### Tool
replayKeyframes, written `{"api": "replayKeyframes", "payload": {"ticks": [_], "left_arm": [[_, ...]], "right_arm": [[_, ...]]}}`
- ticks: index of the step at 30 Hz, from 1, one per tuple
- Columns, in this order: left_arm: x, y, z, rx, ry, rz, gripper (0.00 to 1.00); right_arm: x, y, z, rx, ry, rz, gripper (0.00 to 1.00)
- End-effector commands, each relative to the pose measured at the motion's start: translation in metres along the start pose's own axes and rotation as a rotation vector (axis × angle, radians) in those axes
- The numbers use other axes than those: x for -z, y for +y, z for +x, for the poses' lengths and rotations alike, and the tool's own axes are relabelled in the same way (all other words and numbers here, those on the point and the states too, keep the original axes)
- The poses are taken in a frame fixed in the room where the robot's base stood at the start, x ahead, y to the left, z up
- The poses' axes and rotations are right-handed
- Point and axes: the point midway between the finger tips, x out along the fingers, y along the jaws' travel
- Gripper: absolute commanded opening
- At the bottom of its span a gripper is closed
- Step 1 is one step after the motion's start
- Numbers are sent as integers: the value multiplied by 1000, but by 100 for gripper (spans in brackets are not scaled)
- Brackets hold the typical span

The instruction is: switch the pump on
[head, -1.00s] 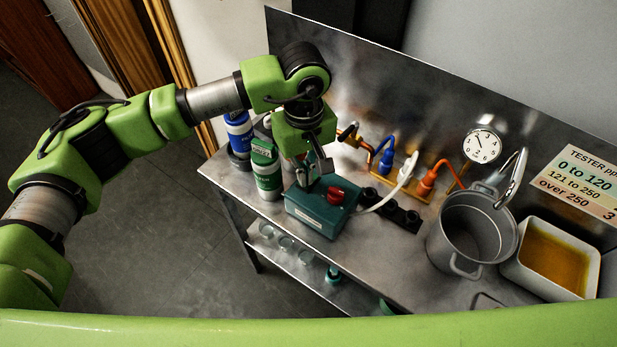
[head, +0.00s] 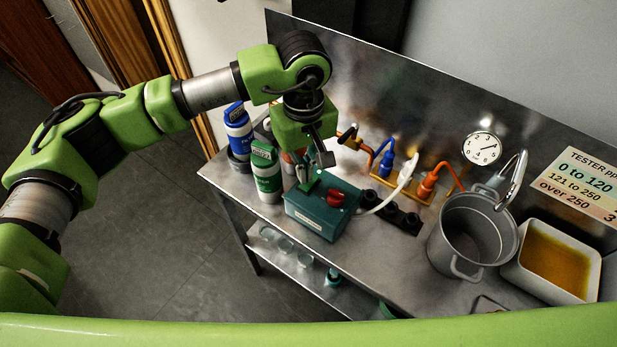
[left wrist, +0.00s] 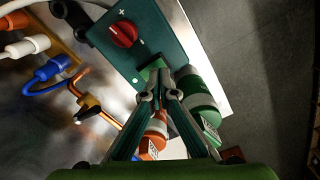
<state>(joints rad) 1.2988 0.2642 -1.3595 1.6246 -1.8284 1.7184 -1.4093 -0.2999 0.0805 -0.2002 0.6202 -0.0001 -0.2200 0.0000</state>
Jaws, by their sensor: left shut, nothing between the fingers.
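The teal pump box (head: 320,213) stands on the steel bench with a red knob (head: 335,197) and a green switch lever (head: 308,182) on top. In the left wrist view the box (left wrist: 152,32) shows its knob (left wrist: 124,34) between plus and minus marks, and the lever (left wrist: 152,68) lies just beyond my fingertips. My left gripper (head: 322,157) is shut and empty, a little above the lever end of the box. It also shows in the left wrist view (left wrist: 159,92). I cannot tell whether it touches the lever. My right gripper is out of view.
Green (head: 266,172) and blue (head: 238,132) bottles stand left of the box. Coloured hose plugs (head: 387,164), a round gauge (head: 482,148), a grey pot (head: 460,236) and a tray of amber liquid (head: 556,262) are to the right. A steel backsplash stands behind.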

Motion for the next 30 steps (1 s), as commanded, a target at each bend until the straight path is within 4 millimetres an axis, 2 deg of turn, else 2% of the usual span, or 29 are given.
{"api": "replayKeyframes", "payload": {"ticks": [15, 30], "left_arm": [[0, 0, -41, 0, 0, 1, 0], [0, 0, -43, 0, 0, 0, 0]], "right_arm": [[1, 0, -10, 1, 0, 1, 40], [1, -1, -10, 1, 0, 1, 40]]}}
